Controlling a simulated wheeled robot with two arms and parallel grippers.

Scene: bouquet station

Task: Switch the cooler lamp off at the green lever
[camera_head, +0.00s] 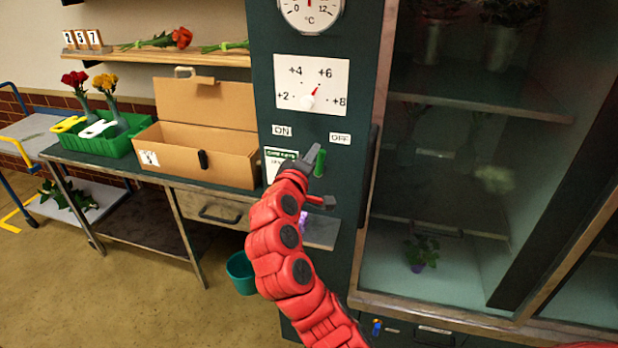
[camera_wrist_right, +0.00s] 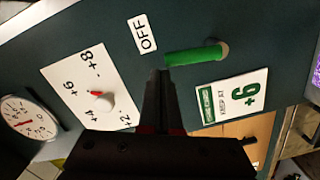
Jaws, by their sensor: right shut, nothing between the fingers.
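The green lever (camera_head: 320,162) is on the dark cooler panel (camera_head: 262,60), below and between the ON label (camera_head: 282,130) and the OFF label (camera_head: 340,138). It stands nearly upright, leaning slightly toward OFF. The right wrist view also shows the lever (camera_wrist_right: 195,56) and the OFF label (camera_wrist_right: 142,33). My right gripper (camera_head: 316,151) is shut and empty, at the ON side of the lever. In the wrist view its fingertips (camera_wrist_right: 160,74) are close to the lever's free end; I cannot tell whether they touch. My left gripper is out of view.
A dial card (camera_head: 312,85) and a thermometer (camera_head: 310,8) are above the lever. A small card (camera_head: 275,160) is left of it. The glass cooler (camera_head: 440,200) is at the right. A bench with an open cardboard box (camera_head: 205,150) is at the left.

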